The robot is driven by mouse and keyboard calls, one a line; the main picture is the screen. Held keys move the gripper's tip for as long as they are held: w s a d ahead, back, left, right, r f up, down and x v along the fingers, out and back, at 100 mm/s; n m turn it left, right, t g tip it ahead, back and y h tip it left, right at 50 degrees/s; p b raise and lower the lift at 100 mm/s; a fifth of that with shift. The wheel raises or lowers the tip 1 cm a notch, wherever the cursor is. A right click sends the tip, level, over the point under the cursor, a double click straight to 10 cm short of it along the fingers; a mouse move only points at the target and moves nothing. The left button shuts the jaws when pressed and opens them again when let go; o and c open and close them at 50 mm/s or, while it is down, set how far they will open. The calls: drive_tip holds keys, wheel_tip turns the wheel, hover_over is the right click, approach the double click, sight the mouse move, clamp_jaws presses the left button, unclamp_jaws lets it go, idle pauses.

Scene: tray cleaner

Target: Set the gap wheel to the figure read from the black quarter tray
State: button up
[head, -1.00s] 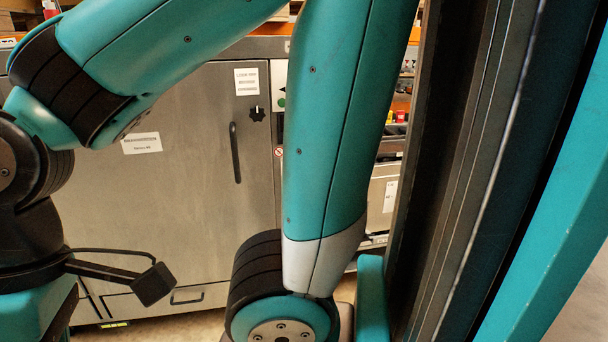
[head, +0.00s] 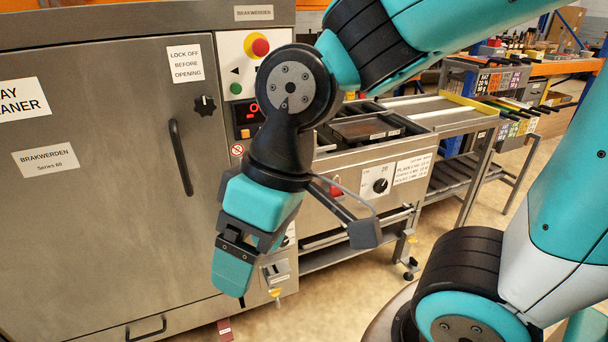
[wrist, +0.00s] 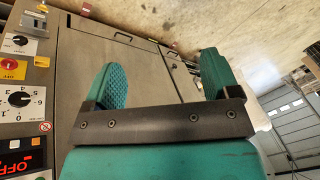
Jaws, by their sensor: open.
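My gripper (head: 243,262) hangs in front of the machine's control column in the head view. In the wrist view my gripper (wrist: 162,76) is open, with nothing between its fingers. A numbered dial with a black knob (wrist: 20,100) shows at the left of the wrist view. Another black knob (head: 380,186) sits on a white plate on the front of the low table in the head view. No readable label tells which of them is the gap wheel. A dark tray (head: 365,130) with a small label lies on the low table; I cannot tell its size marking.
The steel tray cleaner door (head: 100,190) fills the left. A red stop button (head: 260,47) and a red-lit display (head: 248,118) are on its column. A printed chart (head: 412,168) is beside the knob, too small to read. A rack with coloured labels (head: 515,128) stands at right.

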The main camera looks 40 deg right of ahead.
drive_tip(key=shift+o, duration=0.5)
drive_tip(key=w+d+f+m+t+b, duration=0.3)
drive_tip(key=w+f+m+b, duration=0.1)
drive_tip(key=w+f, duration=0.4)
drive_tip(key=shift+w+d+f+h+b, duration=0.25)
drive_tip(key=shift+f+h+b, duration=0.2)
drive_tip(key=shift+b, duration=0.4)
drive_tip(key=w+d+f+m+t+h+b, duration=0.35)
drive_tip(key=w+d+f+t+b, duration=0.35)
drive_tip(key=w+d+f+b, duration=0.3)
drive_tip(key=w+d+f+m+t+h+b, duration=0.3)
drive_tip(key=w+d+f+t+h+b, duration=0.3)
drive_tip(key=w+d+b, duration=0.5)
drive_tip(key=shift+n+t+y, duration=0.3)
drive_tip(key=shift+n+y, duration=0.15)
drive_tip(key=shift+y, duration=0.05)
drive_tip(key=p+x, duration=0.3)
drive_tip(key=x, duration=0.2)
drive_tip(key=p+x, duration=0.3)
drive_tip(key=x, duration=0.3)
drive_tip(key=d+p+x, duration=0.1)
drive_tip(key=p+x, duration=0.2)
drive_tip(key=x, duration=0.2)
drive_tip(key=shift+d+f, duration=0.2)
drive_tip(key=shift+f, duration=0.15)
drive_tip(key=shift+c, duration=0.3)
drive_tip(key=c, duration=0.8)
drive_tip(key=shift+c, duration=0.2)
